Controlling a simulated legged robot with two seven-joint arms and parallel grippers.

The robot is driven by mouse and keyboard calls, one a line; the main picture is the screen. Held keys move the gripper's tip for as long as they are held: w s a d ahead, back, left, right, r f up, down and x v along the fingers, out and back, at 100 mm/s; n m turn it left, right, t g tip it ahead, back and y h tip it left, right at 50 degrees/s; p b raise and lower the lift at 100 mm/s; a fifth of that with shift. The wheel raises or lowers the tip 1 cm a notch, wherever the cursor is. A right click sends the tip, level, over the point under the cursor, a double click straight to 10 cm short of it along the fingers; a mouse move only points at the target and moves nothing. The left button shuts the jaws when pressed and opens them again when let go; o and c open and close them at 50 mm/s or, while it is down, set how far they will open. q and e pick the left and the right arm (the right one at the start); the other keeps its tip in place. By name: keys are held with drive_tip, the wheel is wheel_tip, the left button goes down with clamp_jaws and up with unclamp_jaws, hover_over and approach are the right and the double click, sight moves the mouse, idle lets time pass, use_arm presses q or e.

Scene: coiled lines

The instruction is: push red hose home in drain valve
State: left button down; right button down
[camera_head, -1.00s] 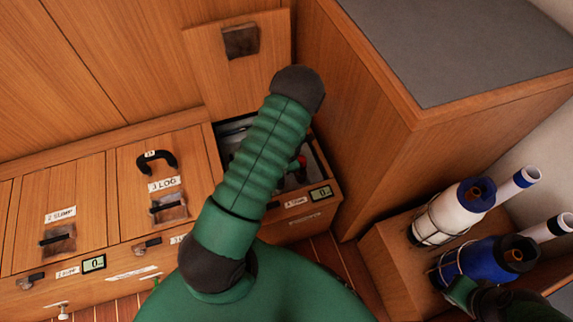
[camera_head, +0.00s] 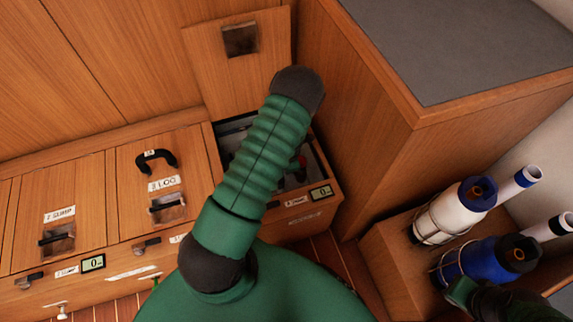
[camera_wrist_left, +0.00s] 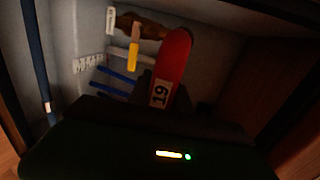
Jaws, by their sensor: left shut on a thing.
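In the left wrist view, a red hose (camera_wrist_left: 174,65) with a white tag reading 19 stands up from my left gripper (camera_wrist_left: 160,95), whose dark jaws are shut on it. Its upper end is beside a brown fitting (camera_wrist_left: 143,27), perhaps the drain valve; I cannot tell whether they touch or how deep the hose sits. In the head view, my green left arm covers much of the open compartment and hides the gripper. A small red part (camera_head: 301,163) shows inside. My right arm's end is at the lower right by a blue canister; its jaws are not clear.
The compartment's open lid (camera_head: 215,75) leans behind it. Closed lids (camera_head: 160,185) lie to the left, and a tall wooden cabinet (camera_head: 350,120) stands to the right. White (camera_head: 448,215) and blue (camera_head: 480,265) canisters sit in racks. In the wrist view, yellow (camera_wrist_left: 133,57) and blue (camera_wrist_left: 117,75) pieces are nearby.

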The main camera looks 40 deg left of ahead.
use_arm(q)
drive_tip(key=shift+d+b+x, duration=0.15)
drive_tip(key=shift+b+x, duration=0.55)
drive_tip(key=shift+x, duration=0.1)
drive_tip(key=shift+d+b+x, duration=0.15)
drive_tip(key=shift+b+x, duration=0.5)
drive_tip(key=shift+x, duration=0.15)
drive_tip(key=shift+s+f, duration=0.1)
drive_tip(key=shift+s, duration=0.05)
drive_tip(key=c, duration=1.1)
unclamp_jaws()
drive_tip(key=o, duration=0.4)
drive_tip(key=p+v, duration=0.4)
drive_tip(key=a+p+v, duration=0.1)
drive_tip(key=p+v, duration=0.1)
drive_tip(key=v, duration=0.1)
drive_tip(key=shift+w+a, duration=0.15)
drive_tip(key=shift+w, duration=0.2)
